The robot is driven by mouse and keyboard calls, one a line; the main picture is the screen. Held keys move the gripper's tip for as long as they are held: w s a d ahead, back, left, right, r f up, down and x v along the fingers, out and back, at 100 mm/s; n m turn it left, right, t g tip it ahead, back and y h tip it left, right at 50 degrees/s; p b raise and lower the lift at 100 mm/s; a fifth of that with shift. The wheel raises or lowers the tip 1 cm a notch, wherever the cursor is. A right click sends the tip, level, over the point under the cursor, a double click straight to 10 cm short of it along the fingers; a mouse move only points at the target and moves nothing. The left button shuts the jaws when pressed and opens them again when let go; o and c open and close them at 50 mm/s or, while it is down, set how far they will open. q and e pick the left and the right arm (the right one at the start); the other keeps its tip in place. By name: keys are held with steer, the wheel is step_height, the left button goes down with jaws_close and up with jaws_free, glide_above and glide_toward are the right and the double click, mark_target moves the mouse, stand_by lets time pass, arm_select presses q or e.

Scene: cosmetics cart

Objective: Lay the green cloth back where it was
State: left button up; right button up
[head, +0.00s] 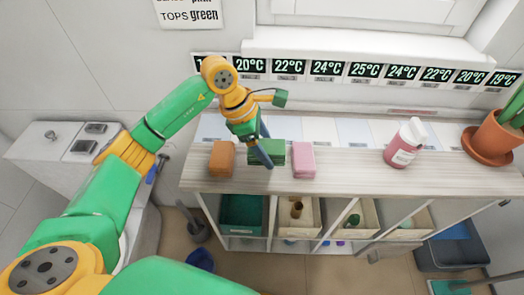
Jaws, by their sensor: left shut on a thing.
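The green cloth (274,154) is a small folded block on the cart's top (346,170), near its front edge. It sits between an orange-brown cloth (221,158) on its left and a pink cloth (304,160) on its right. My left gripper (264,156) points down at the green cloth and is shut on it, its dark fingers covering the cloth's left part. I cannot tell whether the cloth touches the top or is slightly raised. My right gripper is not in view.
A pink bottle with a white cap (404,146) and a potted plant (488,142) stand to the right. Temperature displays (324,68) line the wall behind. Open bins (299,215) sit under the top. The top is clear between the pink cloth and the bottle.

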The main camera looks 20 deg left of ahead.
arm_select(q)
steer(key=f, duration=0.1)
steer(key=f+p, duration=0.1)
steer(key=a+f+p, duration=0.1)
steer(key=f, duration=0.1)
steer(key=shift+w, duration=0.25)
steer(key=shift+w+f, duration=0.1)
steer(key=shift+f, duration=0.2)
steer(key=shift+f+b, duration=0.15)
steer(key=shift+b, duration=0.15)
steer(key=o, duration=1.3)
